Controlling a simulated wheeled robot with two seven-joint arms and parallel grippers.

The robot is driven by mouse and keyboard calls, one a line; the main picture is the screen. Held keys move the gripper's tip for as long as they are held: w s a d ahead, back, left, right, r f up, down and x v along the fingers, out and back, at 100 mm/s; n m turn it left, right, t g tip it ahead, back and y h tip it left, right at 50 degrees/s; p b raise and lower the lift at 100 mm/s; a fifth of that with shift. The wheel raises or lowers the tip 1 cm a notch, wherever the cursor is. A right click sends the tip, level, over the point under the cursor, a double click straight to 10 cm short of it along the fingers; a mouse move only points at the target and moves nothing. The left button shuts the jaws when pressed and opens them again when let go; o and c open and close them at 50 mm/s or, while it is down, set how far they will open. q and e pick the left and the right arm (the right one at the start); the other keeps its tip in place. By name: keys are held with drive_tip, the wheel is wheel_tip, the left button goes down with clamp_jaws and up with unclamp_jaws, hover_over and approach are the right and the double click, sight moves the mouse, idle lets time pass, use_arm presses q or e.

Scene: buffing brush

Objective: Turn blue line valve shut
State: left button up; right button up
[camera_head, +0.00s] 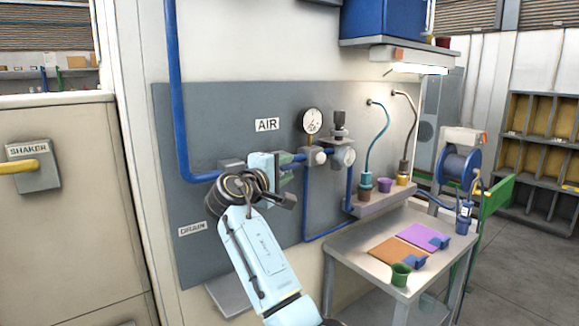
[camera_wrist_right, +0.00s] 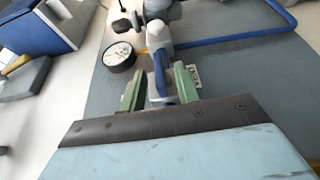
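The blue line (camera_head: 175,90) runs down the wall panel, bends right, and passes behind my right gripper toward the gauge. My right gripper (camera_head: 287,172) is at the line, just left of the gauge, and its wrist hides part of the pipe. In the right wrist view its two green fingers (camera_wrist_right: 160,90) stand apart. A blue valve handle (camera_wrist_right: 159,74) shows between them, with a gap visible on each side. Whether a finger touches it is not clear. In the head view the handle is hidden behind the gripper. My left gripper is in neither view.
A round gauge (camera_head: 312,121) and regulator fittings (camera_head: 341,153) sit right of the gripper. A SHAKER box with a yellow handle (camera_head: 20,166) is at left.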

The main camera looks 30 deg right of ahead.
drive_tip(key=shift+x, duration=1.25)
